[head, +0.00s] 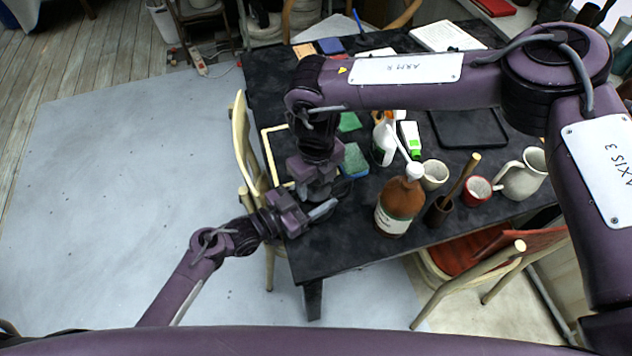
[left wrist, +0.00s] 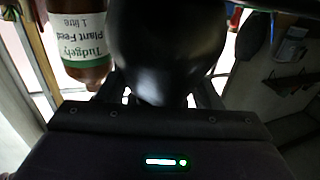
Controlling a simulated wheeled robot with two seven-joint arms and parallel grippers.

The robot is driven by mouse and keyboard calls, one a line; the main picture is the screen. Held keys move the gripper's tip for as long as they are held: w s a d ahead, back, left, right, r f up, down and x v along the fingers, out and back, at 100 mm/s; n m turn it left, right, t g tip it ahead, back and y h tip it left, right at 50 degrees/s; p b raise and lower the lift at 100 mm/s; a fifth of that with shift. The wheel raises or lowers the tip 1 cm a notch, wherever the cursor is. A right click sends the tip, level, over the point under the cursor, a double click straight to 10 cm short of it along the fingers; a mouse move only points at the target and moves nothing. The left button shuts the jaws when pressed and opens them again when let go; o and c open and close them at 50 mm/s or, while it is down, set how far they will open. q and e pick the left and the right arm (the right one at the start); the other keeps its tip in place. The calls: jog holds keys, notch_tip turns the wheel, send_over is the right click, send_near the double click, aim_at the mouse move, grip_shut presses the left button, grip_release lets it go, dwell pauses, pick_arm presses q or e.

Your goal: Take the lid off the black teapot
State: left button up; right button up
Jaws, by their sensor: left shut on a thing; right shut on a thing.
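The black teapot is mostly hidden behind my grippers in the head view; a bit of its dark body (head: 342,188) shows near the table's front left corner. In the left wrist view its glossy black rounded side (left wrist: 165,50) fills the space just past my left gripper. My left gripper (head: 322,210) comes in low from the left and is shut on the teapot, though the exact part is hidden. My right gripper (head: 318,188) points down over the teapot and is shut, apparently on the lid. The lid is hidden, so I cannot tell whether it sits on the pot.
A brown plant feed bottle (head: 398,208) stands right of the grippers, also in the left wrist view (left wrist: 82,45). A white mug (head: 434,176), red mug (head: 477,190) and white jug (head: 523,178) stand further right. Chairs (head: 244,150) flank the table.

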aim_at(316, 181)
jog(key=shift+r, duration=0.2)
jog(key=shift+r, duration=1.95)
pick_arm(q)
jog(key=o, duration=1.4)
jog(key=shift+o, duration=0.2)
jog(key=shift+a, duration=0.1)
jog(key=b+v, duration=0.1)
jog(key=v, duration=1.1)
pick_arm(e)
jog(key=shift+f, duration=0.75)
